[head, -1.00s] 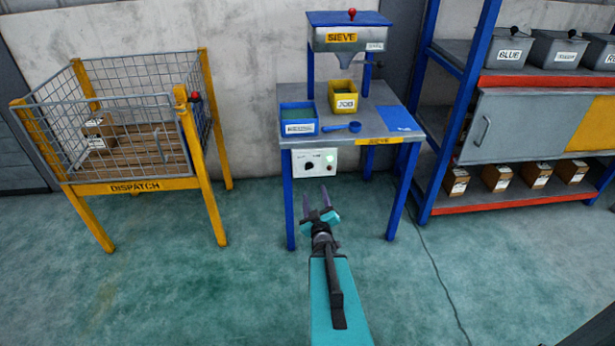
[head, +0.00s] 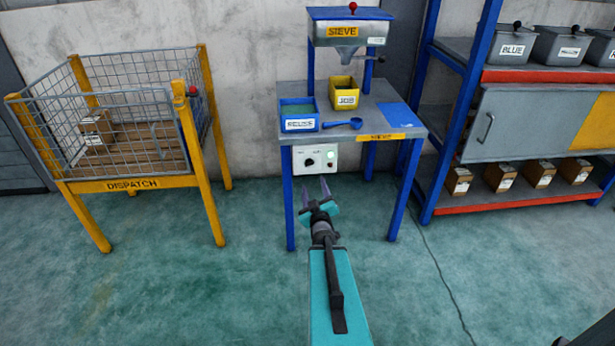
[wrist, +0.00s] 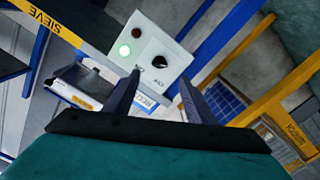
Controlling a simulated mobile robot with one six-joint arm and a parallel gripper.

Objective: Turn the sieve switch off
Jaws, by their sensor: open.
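The sieve switch is a black rotary knob (wrist: 157,63) on a white panel (head: 328,152) under the front edge of the sieve table (head: 385,132). In the wrist view a green lamp (wrist: 125,51) on the panel glows, and a dark red lamp (wrist: 136,33) beside it looks unlit. The knob carries a white pointer mark; its labels are too small to read surely. My gripper (head: 315,181) is open and empty, just below and in front of the panel. In the wrist view its two fingers (wrist: 160,79) point towards the knob, with a gap between them, apparently not touching it.
On the table stand a blue bin (head: 299,124), a yellow JOB bin (head: 346,98) and a blue scoop (head: 343,124), under the sieve hopper (head: 352,33). The yellow dispatch cage (head: 135,184) stands left and a blue shelf rack (head: 462,110) right.

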